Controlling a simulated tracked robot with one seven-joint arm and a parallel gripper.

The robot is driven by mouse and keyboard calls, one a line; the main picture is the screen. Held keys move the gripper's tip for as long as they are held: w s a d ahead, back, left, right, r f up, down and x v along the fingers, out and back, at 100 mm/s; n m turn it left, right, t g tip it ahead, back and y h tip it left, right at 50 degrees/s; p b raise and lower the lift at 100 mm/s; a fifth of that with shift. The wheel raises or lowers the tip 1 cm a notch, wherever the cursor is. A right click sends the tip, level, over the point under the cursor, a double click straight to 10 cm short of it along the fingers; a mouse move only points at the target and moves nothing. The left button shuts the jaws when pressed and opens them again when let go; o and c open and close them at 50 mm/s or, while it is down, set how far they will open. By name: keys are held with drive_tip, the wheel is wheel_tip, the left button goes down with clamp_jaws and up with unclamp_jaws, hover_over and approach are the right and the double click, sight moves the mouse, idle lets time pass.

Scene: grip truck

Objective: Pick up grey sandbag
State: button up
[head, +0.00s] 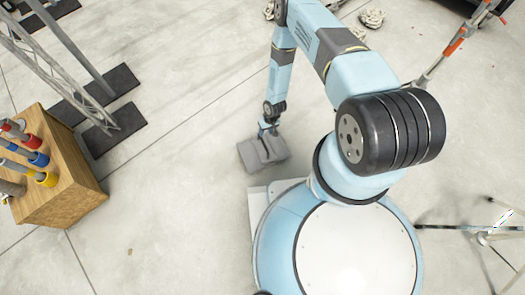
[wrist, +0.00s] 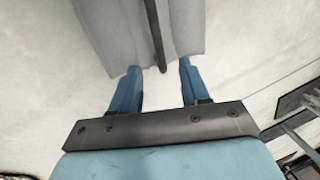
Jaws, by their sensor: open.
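The grey sandbag (head: 262,152) lies on the pale concrete floor just in front of my base in the head view. It also fills the upper middle of the wrist view (wrist: 105,30), with a dark strap (wrist: 157,35) running along its middle. My gripper (wrist: 160,75) is open, with two blue fingers spread apart at the bag's near edge. The strap lies between the lines of the two fingers. In the head view my gripper (head: 267,130) is at the bag's top side. I cannot tell whether the fingers touch the bag.
A wooden crate (head: 65,180) with coloured rods stands at the left. A metal truss (head: 60,65) on dark base plates (head: 110,85) is at the upper left. A stand's legs (head: 480,235) spread at the right. Coiled rope (head: 371,17) lies at the top. Floor left of the bag is clear.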

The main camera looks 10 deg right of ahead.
sight(263, 141)
drive_tip(key=f, duration=0.2)
drive_tip(key=a+f, duration=0.1)
drive_tip(key=f, duration=0.4)
drive_tip(key=shift+s+a+f, duration=0.15)
drive_tip(key=shift+s+f, duration=0.05)
drive_tip(key=shift+s, duration=0.05)
drive_tip(key=shift+s+a+f, duration=0.1)
drive_tip(key=shift+s+f, duration=0.1)
drive_tip(key=shift+f, duration=0.55)
drive_tip(key=shift+s+f, duration=0.25)
drive_tip(key=shift+f, duration=0.45)
drive_tip(key=shift+s+a+f, duration=0.1)
drive_tip(key=shift+s+f, duration=0.1)
drive_tip(key=shift+f, duration=1)
clamp_jaws()
drive_tip(key=shift+a, duration=0.1)
